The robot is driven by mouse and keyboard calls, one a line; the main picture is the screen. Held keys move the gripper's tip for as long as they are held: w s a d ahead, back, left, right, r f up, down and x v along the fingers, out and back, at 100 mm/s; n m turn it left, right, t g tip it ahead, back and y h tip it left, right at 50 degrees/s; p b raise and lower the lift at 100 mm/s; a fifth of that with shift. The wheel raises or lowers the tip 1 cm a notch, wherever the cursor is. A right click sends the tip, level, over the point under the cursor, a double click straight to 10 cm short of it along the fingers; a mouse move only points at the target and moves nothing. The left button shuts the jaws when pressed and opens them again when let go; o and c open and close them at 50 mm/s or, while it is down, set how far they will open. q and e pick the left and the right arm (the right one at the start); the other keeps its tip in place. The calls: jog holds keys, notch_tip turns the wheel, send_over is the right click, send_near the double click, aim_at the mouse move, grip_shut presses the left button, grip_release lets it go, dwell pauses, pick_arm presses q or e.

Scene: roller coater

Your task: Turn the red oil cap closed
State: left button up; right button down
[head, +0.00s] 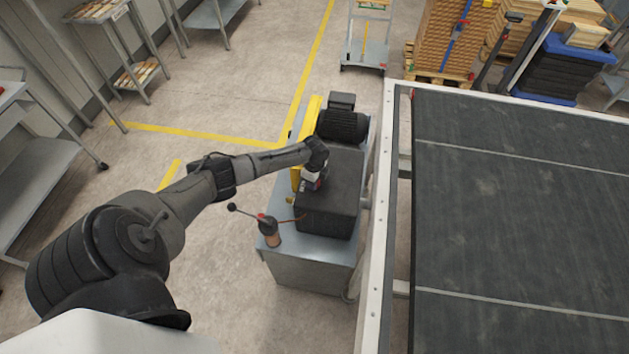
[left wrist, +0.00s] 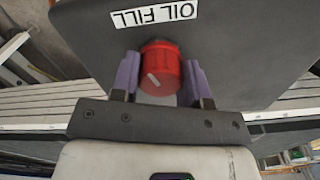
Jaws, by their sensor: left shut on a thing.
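The red oil cap (left wrist: 160,66) sits on the face of a dark box (left wrist: 235,50) in the left wrist view. A white line on the cap runs diagonally. An upside-down label reading OIL FILL (left wrist: 155,15) is beside it. My left gripper (left wrist: 161,78) has its purple-grey fingers on both sides of the cap, shut on it. In the head view my left gripper (head: 313,182) is at the left side of the dark box (head: 330,205), and the cap is mostly hidden there. My right gripper is not in view.
The box stands on a grey metal tank (head: 310,270) with a black motor (head: 342,122) and a black-knobbed lever (head: 250,215). A conveyor with a pale frame (head: 378,210) stands close to its right. The floor at left is clear up to the shelves.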

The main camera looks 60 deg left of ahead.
pick_arm(q)
jog(key=shift+m+b, duration=0.55)
jog(key=shift+m, duration=1.45)
jog(key=shift+r, duration=0.1)
jog(key=o, duration=0.9)
jog(key=shift+r+b, duration=0.3)
jog(key=shift+r, duration=6.55)
